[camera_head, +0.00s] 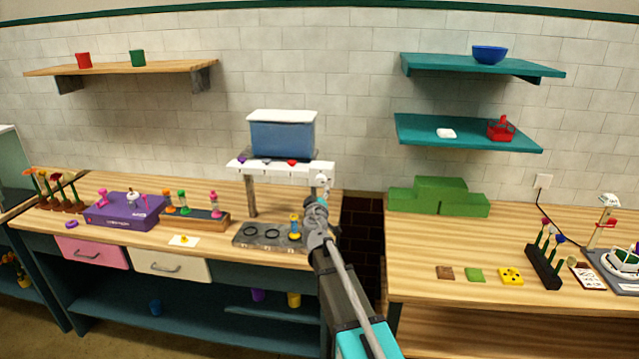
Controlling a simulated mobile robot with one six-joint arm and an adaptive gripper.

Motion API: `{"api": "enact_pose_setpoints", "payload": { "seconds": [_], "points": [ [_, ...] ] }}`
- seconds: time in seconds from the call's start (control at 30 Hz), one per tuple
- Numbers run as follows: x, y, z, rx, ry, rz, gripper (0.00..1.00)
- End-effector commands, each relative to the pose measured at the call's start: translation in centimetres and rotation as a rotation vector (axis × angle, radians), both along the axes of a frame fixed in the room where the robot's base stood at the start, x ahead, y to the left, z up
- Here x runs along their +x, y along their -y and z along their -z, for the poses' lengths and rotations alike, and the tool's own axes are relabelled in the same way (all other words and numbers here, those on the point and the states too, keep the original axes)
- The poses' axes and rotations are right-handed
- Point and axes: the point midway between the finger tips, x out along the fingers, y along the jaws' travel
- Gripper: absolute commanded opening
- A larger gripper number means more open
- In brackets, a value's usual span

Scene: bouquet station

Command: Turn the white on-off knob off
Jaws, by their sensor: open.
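My gripper (320,192) is open, at the right end of the white rack (268,167) on the left bench. It looks empty; its fingers are small and overlap the rack's right leg, so contact cannot be told. A small purple piece (242,160) and a red piece (291,162) sit along the rack's top edge. A small white knob-like piece (132,198) stands on the purple box (125,211) at the left, well apart from my gripper. I cannot tell for sure which white piece is the on-off knob or how it is turned.
A blue bin with white lid (283,138) stands above the rack. A grey tray with rings (268,236) and a yellow-blue piece (295,228) lie below it. Green blocks (438,197) stand on the right bench, across a gap.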

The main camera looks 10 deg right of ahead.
Motion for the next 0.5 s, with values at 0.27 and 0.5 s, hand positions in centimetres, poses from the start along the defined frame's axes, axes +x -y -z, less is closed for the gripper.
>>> {"api": "enact_pose_setpoints", "payload": {
  "seconds": [0.27,0.5],
  "points": [
    [4.7,1.0,0.0,0.000,0.000,0.001,0.87],
    [7.8,1.7,0.0,0.000,0.000,0.001,0.87]
  ]
}}
